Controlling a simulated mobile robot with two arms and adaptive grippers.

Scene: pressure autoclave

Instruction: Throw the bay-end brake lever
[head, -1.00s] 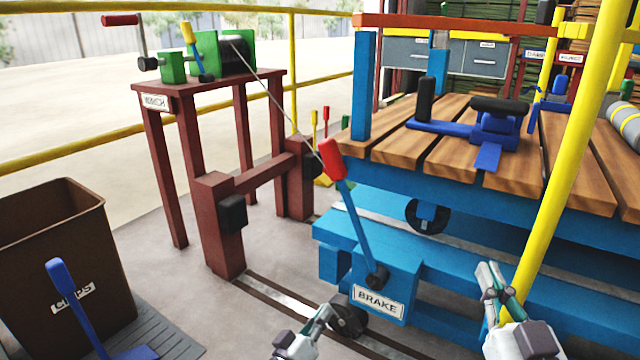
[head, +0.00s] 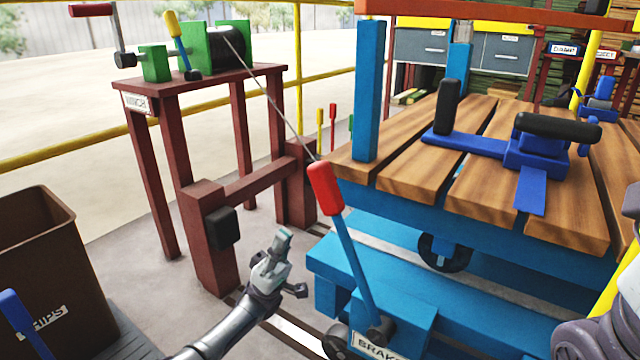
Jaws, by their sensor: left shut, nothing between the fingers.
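The brake lever (head: 349,249) has a blue shaft and a red grip. It stands up from a blue box with a BRAKE label (head: 375,346), at the end of the blue cart frame, and leans to the left. My left gripper (head: 282,243) is shut and empty, left of the lever and apart from it, a little lower than the red grip. My right gripper is out of the picture; only a grey part of my right arm shows at the lower right edge.
A dark red buffer frame (head: 208,240) and a winch stand (head: 200,82) are at the left, with a cable running towards the cart. A brown CHIPS bin (head: 40,260) is at lower left. The slatted cart deck (head: 415,160) carries a blue clamp. A yellow rail runs behind.

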